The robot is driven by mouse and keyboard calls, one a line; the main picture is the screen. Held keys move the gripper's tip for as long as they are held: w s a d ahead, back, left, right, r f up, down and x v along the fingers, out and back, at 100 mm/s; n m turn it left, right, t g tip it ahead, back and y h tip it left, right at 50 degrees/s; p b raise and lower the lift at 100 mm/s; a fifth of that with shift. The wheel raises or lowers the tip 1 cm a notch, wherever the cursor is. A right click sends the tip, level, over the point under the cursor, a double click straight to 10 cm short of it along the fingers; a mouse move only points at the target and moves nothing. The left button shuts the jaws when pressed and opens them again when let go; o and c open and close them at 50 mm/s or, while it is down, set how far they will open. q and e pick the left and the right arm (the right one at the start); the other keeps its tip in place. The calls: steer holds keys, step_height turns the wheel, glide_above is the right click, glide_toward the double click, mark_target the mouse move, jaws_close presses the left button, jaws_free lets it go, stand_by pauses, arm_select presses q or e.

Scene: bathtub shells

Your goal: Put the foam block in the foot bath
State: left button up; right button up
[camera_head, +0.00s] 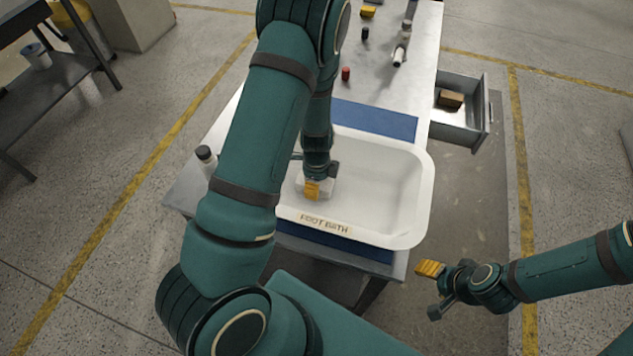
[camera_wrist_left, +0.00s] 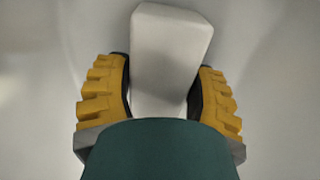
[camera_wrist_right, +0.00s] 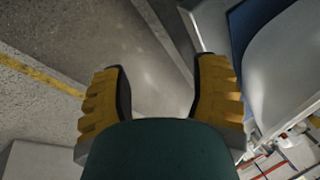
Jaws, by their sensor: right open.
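The foot bath (camera_head: 395,195) is a white tub with a "FOOT BATH" label on its front rim, standing on the table. The foam block (camera_wrist_left: 172,45) is a pale white block inside the tub, seen between the yellow fingers of my left gripper (camera_wrist_left: 160,95). Both finger pads lie against its sides. In the head view my left gripper (camera_head: 312,189) reaches down into the tub, low near its floor, and hides part of the block. My right gripper (camera_head: 432,268) is open and empty, off the table's front right corner; its spread fingers show in the right wrist view (camera_wrist_right: 162,95).
A blue mat (camera_head: 375,119) lies under the tub. A bottle with a black cap (camera_head: 205,155) stands at its left. A red item (camera_head: 346,73) and other small things are farther back. An open drawer (camera_head: 462,120) juts out at the right, holding a brown block (camera_head: 451,98).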

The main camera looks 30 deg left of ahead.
arm_select(q)
steer(key=shift+o, duration=1.2)
steer(key=shift+r, duration=0.15)
steer(key=shift+r, duration=0.3)
step_height(320, 180, up, 12)
steer(key=p, duration=0.2)
steer(key=shift+f, duration=0.25)
